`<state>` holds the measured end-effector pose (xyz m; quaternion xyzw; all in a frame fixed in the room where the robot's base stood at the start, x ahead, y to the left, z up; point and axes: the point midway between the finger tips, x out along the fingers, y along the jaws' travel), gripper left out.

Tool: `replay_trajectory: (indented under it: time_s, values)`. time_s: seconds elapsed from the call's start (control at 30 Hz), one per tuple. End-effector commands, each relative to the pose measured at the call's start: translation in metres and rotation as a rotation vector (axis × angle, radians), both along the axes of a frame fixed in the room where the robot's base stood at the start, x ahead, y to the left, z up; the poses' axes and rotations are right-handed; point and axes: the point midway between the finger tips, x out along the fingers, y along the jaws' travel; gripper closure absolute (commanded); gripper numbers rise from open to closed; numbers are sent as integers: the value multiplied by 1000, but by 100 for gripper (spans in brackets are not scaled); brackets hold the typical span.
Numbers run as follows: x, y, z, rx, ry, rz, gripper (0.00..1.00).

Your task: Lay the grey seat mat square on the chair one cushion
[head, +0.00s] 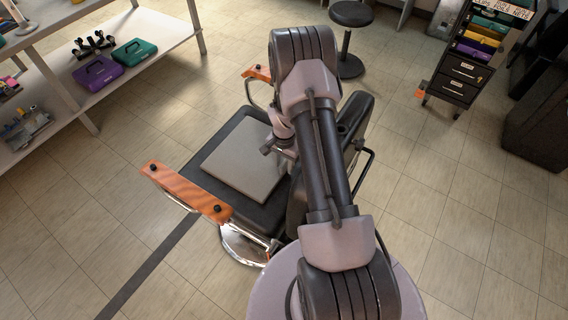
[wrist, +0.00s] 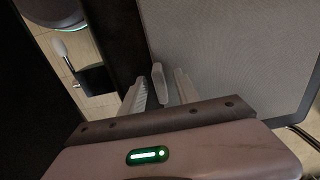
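The grey seat mat (head: 240,165) lies flat on the black cushion (head: 262,222) of a barber-style chair in the head view. Its edges look roughly parallel to the cushion's, with black showing around it. In the wrist view the mat (wrist: 235,55) fills the upper right, its edge beside dark cushion. My gripper (head: 281,147) is over the mat's far right side near the backrest, partly hidden by my arm. In the wrist view my gripper (wrist: 160,90) is open, its fingers apart. A light upright piece (wrist: 157,82) stands between them; I cannot tell whether it belongs to the mat.
Wooden armrests (head: 186,190) flank the seat, and the black backrest (head: 355,115) rises right of the mat. A round black stool (head: 351,14) stands behind. A drawer cart (head: 460,78) is at upper right. A shelf (head: 150,50) is at upper left. The left floor is clear.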

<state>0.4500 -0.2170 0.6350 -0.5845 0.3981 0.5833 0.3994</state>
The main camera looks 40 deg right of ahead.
Motion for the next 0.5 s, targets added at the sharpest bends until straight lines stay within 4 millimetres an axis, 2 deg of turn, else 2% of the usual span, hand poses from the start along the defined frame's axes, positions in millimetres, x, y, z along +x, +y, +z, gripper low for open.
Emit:
replay_trajectory:
  time_s: [0.13, 0.23, 0.37, 0.5]
  values:
    - [0, 0, 2, 0, 0, 0, 62]
    - [0, 0, 14, -1, -1, 0, 62]
    - [0, 0, 48, -2, -2, 1, 62]
    - [0, 0, 92, -1, -3, 1, 62]
